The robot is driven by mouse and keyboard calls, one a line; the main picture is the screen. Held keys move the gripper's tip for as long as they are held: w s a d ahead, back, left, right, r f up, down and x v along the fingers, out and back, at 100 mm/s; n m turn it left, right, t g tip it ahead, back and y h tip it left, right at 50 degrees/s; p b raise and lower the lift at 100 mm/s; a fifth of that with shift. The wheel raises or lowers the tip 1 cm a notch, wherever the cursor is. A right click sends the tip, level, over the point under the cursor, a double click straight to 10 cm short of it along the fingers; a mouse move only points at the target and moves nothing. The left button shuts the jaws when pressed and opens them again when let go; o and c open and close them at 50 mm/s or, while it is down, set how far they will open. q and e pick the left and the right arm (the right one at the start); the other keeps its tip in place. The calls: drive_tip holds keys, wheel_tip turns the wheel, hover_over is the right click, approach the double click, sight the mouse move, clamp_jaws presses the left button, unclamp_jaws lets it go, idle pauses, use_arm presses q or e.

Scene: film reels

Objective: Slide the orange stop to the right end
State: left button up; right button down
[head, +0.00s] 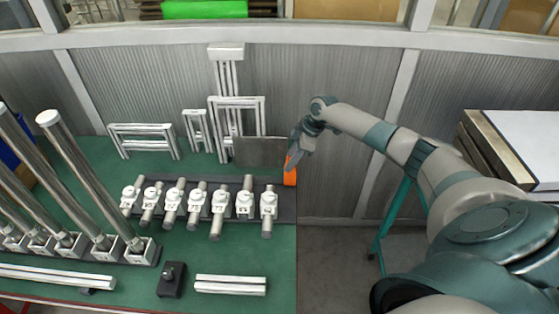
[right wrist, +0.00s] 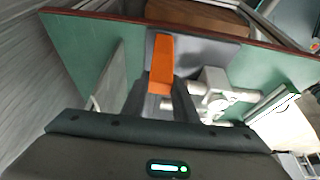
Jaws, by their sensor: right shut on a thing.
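The orange stop (head: 290,174) is an upright block at the right end of the long dark base plate (head: 286,207), close to the table's right edge. My right gripper (head: 294,158) reaches it from above and is shut on it, covering its upper part. In the right wrist view, the orange stop (right wrist: 161,58) shows between and beyond the dark fingers (right wrist: 172,98), over the grey plate (right wrist: 205,50) near the red table edge. My left gripper is in neither view.
A row of several white fittings with metal cylinders (head: 219,205) stands on the base plate, left of the stop. A grey panel (head: 259,151) stands behind. Tall metal posts (head: 90,180) rise at the left.

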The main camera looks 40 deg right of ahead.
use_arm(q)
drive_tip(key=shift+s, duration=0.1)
use_arm(e)
drive_tip(key=shift+d, duration=0.15)
drive_tip(key=c, duration=1.4)
unclamp_jaws()
drive_tip(key=shift+s+d, duration=0.1)
drive_tip(key=shift+s, duration=0.05)
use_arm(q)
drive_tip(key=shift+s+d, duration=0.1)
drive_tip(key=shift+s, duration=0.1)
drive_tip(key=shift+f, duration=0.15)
use_arm(e)
drive_tip(key=shift+r, duration=0.15)
drive_tip(key=shift+s+d+r+b, duration=0.2)
drive_tip(key=shift+r+b, duration=0.1)
drive_tip(key=shift+r, duration=0.25)
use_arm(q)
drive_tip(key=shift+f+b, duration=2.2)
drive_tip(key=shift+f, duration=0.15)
use_arm(e)
drive_tip(key=v, duration=1.6)
